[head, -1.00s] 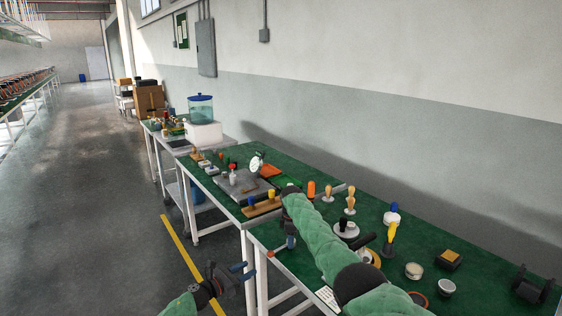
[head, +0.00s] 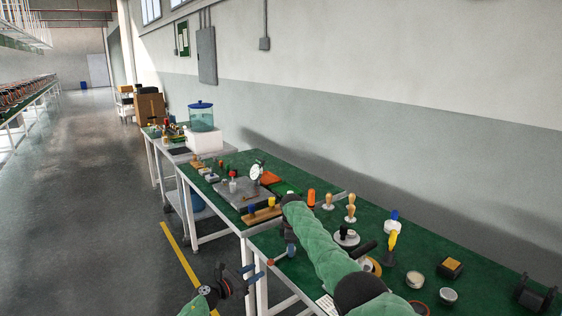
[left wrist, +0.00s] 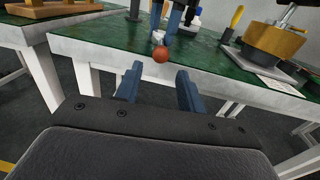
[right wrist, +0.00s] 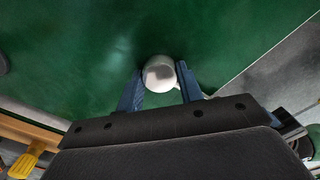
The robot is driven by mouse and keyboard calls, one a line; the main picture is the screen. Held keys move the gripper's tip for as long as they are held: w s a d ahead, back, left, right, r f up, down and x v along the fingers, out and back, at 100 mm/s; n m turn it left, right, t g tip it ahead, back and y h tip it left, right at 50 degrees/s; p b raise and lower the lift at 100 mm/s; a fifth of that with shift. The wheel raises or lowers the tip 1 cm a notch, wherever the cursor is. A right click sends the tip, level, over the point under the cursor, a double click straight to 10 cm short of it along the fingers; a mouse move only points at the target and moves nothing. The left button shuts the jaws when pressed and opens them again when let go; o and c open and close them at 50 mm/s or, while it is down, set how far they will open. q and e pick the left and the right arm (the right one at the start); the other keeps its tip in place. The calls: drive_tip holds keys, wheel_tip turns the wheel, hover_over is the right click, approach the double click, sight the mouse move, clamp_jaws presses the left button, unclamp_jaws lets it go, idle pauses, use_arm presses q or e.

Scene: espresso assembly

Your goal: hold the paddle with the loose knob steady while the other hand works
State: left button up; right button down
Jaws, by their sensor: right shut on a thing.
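A red-brown ball knob (head: 270,262) hangs out past the front edge of the green bench. In the left wrist view the knob (left wrist: 160,55) sits at the end of a short pale stem, the visible part of the paddle (left wrist: 158,37). My right gripper (head: 290,250) is shut on the paddle; the right wrist view shows its pale round end (right wrist: 160,73) between the fingers. My left gripper (head: 253,273) is open and empty, left of the knob. In the left wrist view the knob lies just beyond its fingertips (left wrist: 160,75), not touching. Whether the knob is loose cannot be seen.
The green bench (head: 458,272) carries a yellow-handled tool (head: 392,241), a pale round cup (head: 415,279) and wooden-handled tampers (head: 350,212). A wooden rack (head: 262,216) stands on the farther bench. Open floor (head: 110,230) lies to the left.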

sight(268, 264)
use_arm(q)
drive_tip(key=shift+x, duration=4.1)
clamp_jaws()
drive_tip(key=shift+o, duration=0.5)
unclamp_jaws()
drive_tip(key=v, duration=1.2)
